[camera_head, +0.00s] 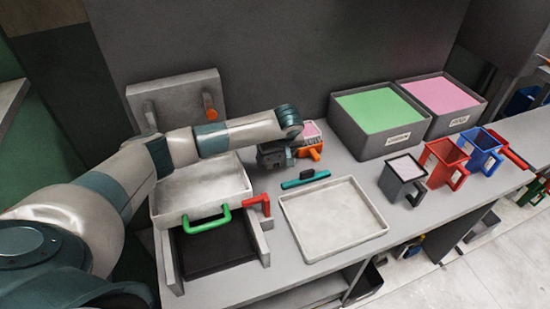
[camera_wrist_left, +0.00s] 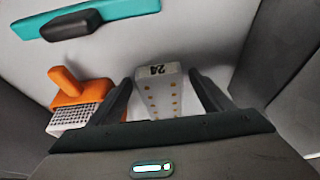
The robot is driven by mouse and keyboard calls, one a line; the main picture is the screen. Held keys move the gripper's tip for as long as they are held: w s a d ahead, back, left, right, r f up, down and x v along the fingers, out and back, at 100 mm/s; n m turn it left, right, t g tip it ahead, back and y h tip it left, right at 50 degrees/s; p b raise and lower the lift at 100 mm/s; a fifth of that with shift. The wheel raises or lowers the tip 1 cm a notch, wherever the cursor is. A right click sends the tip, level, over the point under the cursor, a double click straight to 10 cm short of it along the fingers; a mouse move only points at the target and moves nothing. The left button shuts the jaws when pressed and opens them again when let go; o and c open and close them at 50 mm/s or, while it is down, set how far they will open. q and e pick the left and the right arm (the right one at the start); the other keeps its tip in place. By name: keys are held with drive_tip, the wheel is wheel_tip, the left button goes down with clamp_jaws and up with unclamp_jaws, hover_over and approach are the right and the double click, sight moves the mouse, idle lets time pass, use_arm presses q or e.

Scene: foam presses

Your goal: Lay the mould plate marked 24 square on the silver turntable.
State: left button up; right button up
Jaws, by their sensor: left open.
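The mould plate (camera_wrist_left: 160,97) is a pale narrow piece with rows of orange dots. Its end bears the number 24, seen upside down in the left wrist view. My left gripper (camera_wrist_left: 164,92) is open, with one finger on each side of the plate and a visible gap on both sides. In the head view my left gripper (camera_head: 274,156) is low over the bench, beside an orange tool; I cannot make out the number there. I cannot identify a silver turntable in either view. My right gripper is not in view.
The orange brush-like tool (camera_wrist_left: 83,100) lies close beside the left finger. A teal scraper (camera_head: 306,179) lies in front, then a shallow pale tray (camera_head: 372,243). A press with a green handle (camera_head: 207,221) stands left. Foam bins (camera_head: 362,140) and several mugs (camera_head: 404,178) stand right.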

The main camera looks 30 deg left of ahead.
use_arm(q)
drive_tip(key=shift+s+d+r+b, duration=0.2)
drive_tip(key=shift+r+b, duration=0.2)
drive_tip(key=shift+r, duration=0.15)
drive_tip(key=b+v, duration=0.4)
drive_tip(key=v, duration=0.7)
